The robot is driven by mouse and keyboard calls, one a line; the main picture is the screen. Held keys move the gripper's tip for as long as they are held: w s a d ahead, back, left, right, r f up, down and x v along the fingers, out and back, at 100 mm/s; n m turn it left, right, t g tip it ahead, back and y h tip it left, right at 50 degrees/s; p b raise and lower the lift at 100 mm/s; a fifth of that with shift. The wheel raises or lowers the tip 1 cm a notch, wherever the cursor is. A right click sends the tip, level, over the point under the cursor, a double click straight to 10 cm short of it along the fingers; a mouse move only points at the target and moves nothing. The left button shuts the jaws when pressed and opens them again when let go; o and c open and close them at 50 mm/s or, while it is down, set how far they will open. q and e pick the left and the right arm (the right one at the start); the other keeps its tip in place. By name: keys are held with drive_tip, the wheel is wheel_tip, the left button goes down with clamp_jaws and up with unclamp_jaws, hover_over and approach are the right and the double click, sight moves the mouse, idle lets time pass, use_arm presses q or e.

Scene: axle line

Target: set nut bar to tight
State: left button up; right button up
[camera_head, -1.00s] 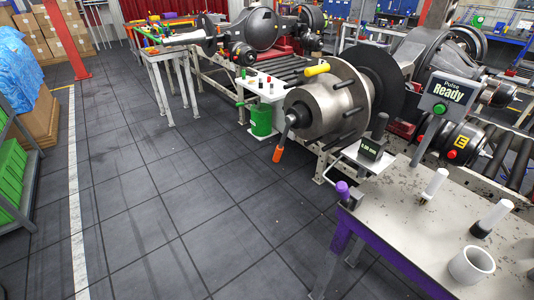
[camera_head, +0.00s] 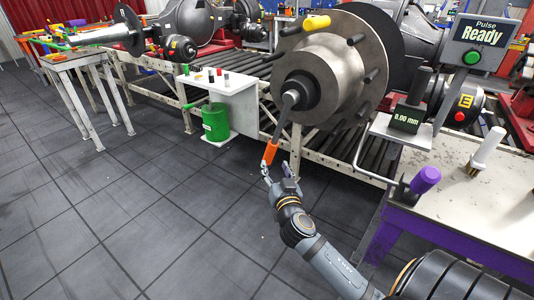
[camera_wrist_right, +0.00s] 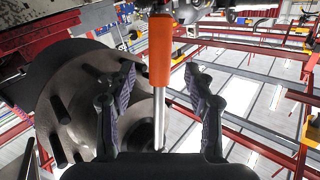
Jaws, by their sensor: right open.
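The nut bar is a thin metal rod with an orange handle (camera_head: 270,152). It hangs down and slightly left from the centre of the large grey hub (camera_head: 318,68). My right gripper (camera_head: 277,178) is open at the lower end of the handle. In the right wrist view, the orange handle (camera_wrist_right: 160,50) shows between the two spread fingers of my right gripper (camera_wrist_right: 160,75), with a gap on each side. The hub also shows in the right wrist view (camera_wrist_right: 85,105). My left gripper is out of view.
A screen (camera_head: 486,33) reads "Pulse Ready" above a green button. A gauge (camera_head: 406,118) reads 0.00 mm. A purple-edged table (camera_head: 460,210) stands at right with a purple-handled item (camera_head: 425,180). A green canister (camera_head: 215,122) is left of the bar. Floor at left is clear.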

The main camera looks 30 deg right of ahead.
sight(271, 156)
drive_tip(key=x, duration=0.8)
drive_tip(key=shift+w+d+p, duration=0.1)
drive_tip(key=shift+p, duration=0.3)
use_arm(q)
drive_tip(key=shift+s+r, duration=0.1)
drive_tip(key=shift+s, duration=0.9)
use_arm(e)
drive_tip(key=shift+c, duration=0.2)
clamp_jaws()
